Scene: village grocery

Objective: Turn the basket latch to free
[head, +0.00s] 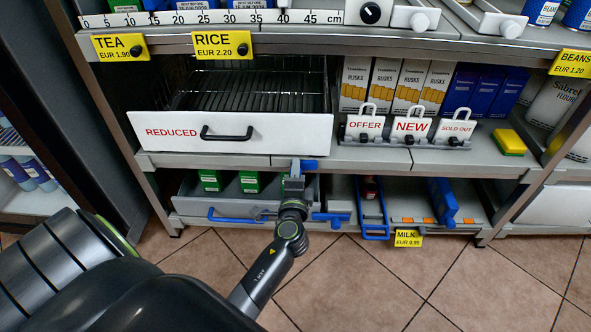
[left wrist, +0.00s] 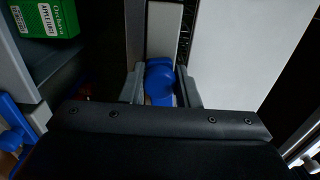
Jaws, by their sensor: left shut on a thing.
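The blue piece, which looks like the basket latch (head: 307,164), sits at the lower shelf edge below the white REDUCED drawer front in the head view. My left gripper (head: 295,175) reaches up to it from below. In the left wrist view the blue latch (left wrist: 160,82) lies between the two grey fingers of my left gripper (left wrist: 160,88), which are shut on it. A grey-white upright strip stands just behind the latch there. The fingers hide part of the latch, so its exact turn is hard to tell. My right gripper is in neither view.
The REDUCED drawer (head: 270,131) has a dark handle. Below, a grey bin (head: 190,205) with a blue bar holds green boxes (head: 249,182). A blue-framed holder (head: 373,215) and a MILK tag (head: 408,239) are to the right. The tiled floor in front is clear.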

